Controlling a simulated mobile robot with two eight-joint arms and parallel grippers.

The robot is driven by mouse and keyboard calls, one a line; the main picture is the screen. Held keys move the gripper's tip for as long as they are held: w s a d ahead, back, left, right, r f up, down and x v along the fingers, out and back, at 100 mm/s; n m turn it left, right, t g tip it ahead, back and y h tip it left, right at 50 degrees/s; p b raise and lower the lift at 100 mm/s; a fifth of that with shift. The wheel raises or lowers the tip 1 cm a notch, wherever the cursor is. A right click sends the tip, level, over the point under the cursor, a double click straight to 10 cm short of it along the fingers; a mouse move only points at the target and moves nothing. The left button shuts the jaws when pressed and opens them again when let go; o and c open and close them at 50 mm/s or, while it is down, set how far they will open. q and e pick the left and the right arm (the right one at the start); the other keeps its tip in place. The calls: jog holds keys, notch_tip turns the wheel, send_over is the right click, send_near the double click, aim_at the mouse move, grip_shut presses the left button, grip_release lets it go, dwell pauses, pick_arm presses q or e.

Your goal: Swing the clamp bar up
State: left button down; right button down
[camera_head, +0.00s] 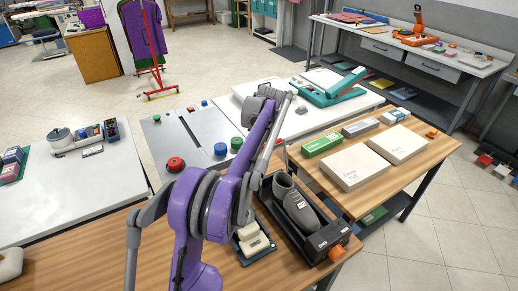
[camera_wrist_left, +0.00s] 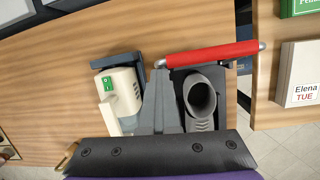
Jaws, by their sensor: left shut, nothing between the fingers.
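The clamp bar (camera_wrist_left: 210,53) is a red rod in the left wrist view. It lies across the far end of a black holder (camera_head: 325,238) that carries a grey shoe or boot form (camera_head: 299,208), whose open top (camera_wrist_left: 200,95) also shows in the wrist view. In the head view my purple arm hides the bar. My left gripper (camera_wrist_left: 161,75) is shut and empty, with its grey fingertips just short of the bar's left end. I cannot tell whether they touch it. My right gripper is not in view.
An orange knob (camera_head: 336,253) is at the holder's near end. Cream boxes (camera_head: 352,167) and a green box (camera_head: 322,144) lie on the wooden table to the right.

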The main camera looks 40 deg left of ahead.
pick_arm(q)
jog(key=shift+w+a+r+y, duration=0.1)
jog(key=shift+a+y, duration=0.05)
jog(key=shift+a, duration=0.35)
jog(key=shift+w+a+r+y, duration=0.1)
jog(key=shift+a+y, duration=0.05)
jog(key=shift+a, duration=0.3)
jog(key=shift+d+r, duration=0.15)
jog(key=shift+r, duration=0.3)
jog(key=v, duration=0.3)
jog(key=shift+w+r, duration=0.15)
jog(key=shift+r, duration=0.2)
jog(key=d+v, duration=0.1)
jog(key=v, duration=0.5)
jog(key=shift+s, duration=0.35)
jog(key=shift+d, duration=0.25)
